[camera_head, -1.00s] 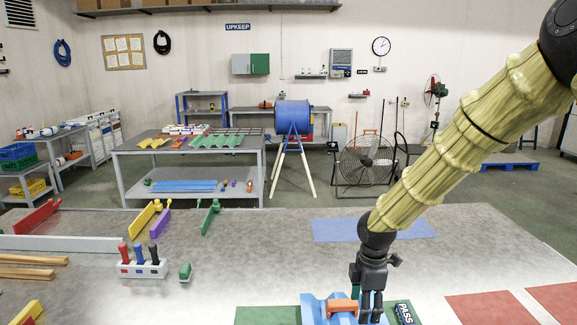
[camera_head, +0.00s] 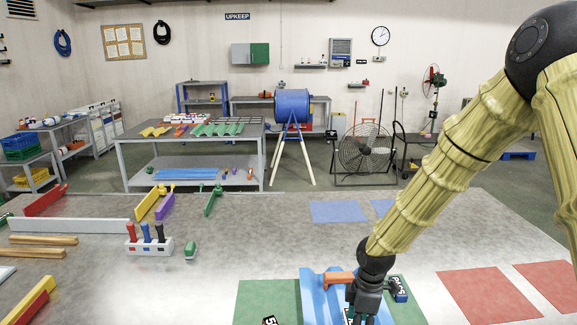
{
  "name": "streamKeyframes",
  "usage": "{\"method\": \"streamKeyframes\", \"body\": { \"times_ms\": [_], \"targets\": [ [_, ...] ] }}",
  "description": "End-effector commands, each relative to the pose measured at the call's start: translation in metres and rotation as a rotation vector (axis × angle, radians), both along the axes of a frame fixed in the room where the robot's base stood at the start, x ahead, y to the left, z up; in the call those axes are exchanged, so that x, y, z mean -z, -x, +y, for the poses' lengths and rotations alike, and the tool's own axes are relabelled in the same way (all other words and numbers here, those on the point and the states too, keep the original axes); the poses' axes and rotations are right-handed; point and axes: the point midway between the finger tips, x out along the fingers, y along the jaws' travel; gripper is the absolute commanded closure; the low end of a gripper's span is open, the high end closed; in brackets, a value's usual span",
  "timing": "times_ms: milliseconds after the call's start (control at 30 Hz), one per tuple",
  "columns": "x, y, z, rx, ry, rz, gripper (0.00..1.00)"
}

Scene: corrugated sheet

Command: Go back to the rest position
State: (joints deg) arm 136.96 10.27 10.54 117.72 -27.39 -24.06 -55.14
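My gripper (camera_head: 364,298) is black and points down at the bottom of the picture, right of centre. It is over or beside a blue corrugated sheet (camera_head: 312,284) lying on a green mat (camera_head: 265,298). Its fingertips are close to the bottom edge and partly hidden, so I cannot tell whether they touch or hold anything. An orange piece (camera_head: 338,277) lies across the sheet, just left of the gripper. A small dark green block with white lettering (camera_head: 399,289) sits right of the gripper.
Two red mats (camera_head: 488,294) lie to the right and blue mats (camera_head: 338,211) behind. A white holder (camera_head: 148,246) with coloured-handled tools and a green stamp-like item (camera_head: 190,249) stand left. The grey tabletop between is clear.

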Motion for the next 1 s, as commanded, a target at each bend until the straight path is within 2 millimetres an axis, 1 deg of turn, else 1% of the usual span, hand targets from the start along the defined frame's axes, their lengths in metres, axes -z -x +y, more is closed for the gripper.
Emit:
{"method": "streamKeyframes", "body": {
  "times_ms": [33, 67, 167, 267, 300, 367, 400, 467, 500, 567, 600, 667, 700, 767, 800, 900, 1000],
  "targets": [
    [0.017, 0.008, 0.001, 0.028, -0.007, 0.011, 0.4],
    [0.025, 0.012, 0.002, 0.049, -0.013, 0.014, 0.4],
    [0.056, 0.028, 0.005, 0.132, -0.031, 0.03, 0.4],
    [0.096, 0.051, 0.009, 0.245, -0.051, 0.05, 0.4],
    [0.114, 0.063, 0.009, 0.3, -0.059, 0.059, 0.4],
    [0.141, 0.081, 0.01, 0.388, -0.067, 0.072, 0.4],
    [0.158, 0.093, 0.011, 0.447, -0.07, 0.08, 0.4],
    [0.182, 0.112, 0.011, 0.535, -0.073, 0.091, 0.4],
    [0.197, 0.125, 0.01, 0.596, -0.074, 0.097, 0.4],
    [0.219, 0.144, 0.008, 0.685, -0.071, 0.104, 0.4],
    [0.233, 0.158, 0.007, 0.742, -0.068, 0.109, 0.4],
    [0.253, 0.178, 0.004, 0.83, -0.06, 0.114, 0.4],
    [0.265, 0.192, 0.001, 0.891, -0.052, 0.116, 0.4],
    [0.282, 0.213, -0.004, 0.977, -0.04, 0.115, 0.4],
    [0.293, 0.227, -0.007, 1.033, -0.031, 0.114, 0.4],
    [0.317, 0.261, -0.018, 1.17, -0.002, 0.103, 0.4],
    [0.333, 0.291, -0.028, 1.287, 0.025, 0.085, 0.4]
  ]
}}
